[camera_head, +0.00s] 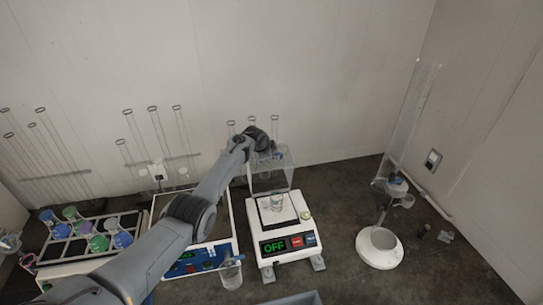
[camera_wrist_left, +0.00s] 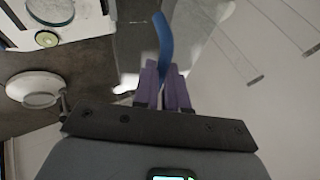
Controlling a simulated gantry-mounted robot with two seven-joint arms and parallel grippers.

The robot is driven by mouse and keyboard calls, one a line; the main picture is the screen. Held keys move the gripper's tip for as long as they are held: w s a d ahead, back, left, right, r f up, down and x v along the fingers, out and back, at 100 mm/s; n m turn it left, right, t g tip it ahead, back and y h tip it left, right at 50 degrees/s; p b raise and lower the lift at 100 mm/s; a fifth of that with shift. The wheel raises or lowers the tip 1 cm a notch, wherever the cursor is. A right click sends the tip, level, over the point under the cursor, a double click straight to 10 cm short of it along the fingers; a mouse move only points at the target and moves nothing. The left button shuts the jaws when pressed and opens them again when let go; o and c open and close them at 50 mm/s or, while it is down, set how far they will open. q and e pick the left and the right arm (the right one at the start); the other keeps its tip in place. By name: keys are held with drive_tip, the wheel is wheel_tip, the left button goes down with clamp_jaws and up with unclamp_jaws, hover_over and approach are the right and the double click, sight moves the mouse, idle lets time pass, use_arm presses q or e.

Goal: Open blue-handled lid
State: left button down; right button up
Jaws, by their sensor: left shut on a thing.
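A white balance (camera_head: 289,252) with a green "OFF" display stands in the middle of the head view. A glass beaker (camera_head: 277,203) sits on its pan. The clear, box-like lid (camera_head: 271,181) stands up at the back of the balance, and the pan in front of it looks uncovered. My left gripper (camera_head: 272,152) is at the lid's top edge. In the left wrist view its purple fingers (camera_wrist_left: 163,88) are shut on the blue handle (camera_wrist_left: 163,38). Part of the handle is hidden between the fingers. My right gripper is not in view.
A rack with blue and green flasks (camera_head: 85,233) is at the left. A blue-panelled device (camera_head: 187,264) and a beaker (camera_head: 231,273) lie partly beside my left arm. A white round-based stand (camera_head: 380,247) is to the right. Tall glass tubes line the back wall.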

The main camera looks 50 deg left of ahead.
use_arm(q)
drive_tip(key=c, duration=1.2)
unclamp_jaws()
drive_tip(key=shift+o, duration=0.2)
drive_tip(key=shift+r, duration=0.1)
drive_tip(key=shift+p+v, duration=0.4)
drive_tip(key=shift+v, duration=0.4)
drive_tip(key=v, duration=0.9)
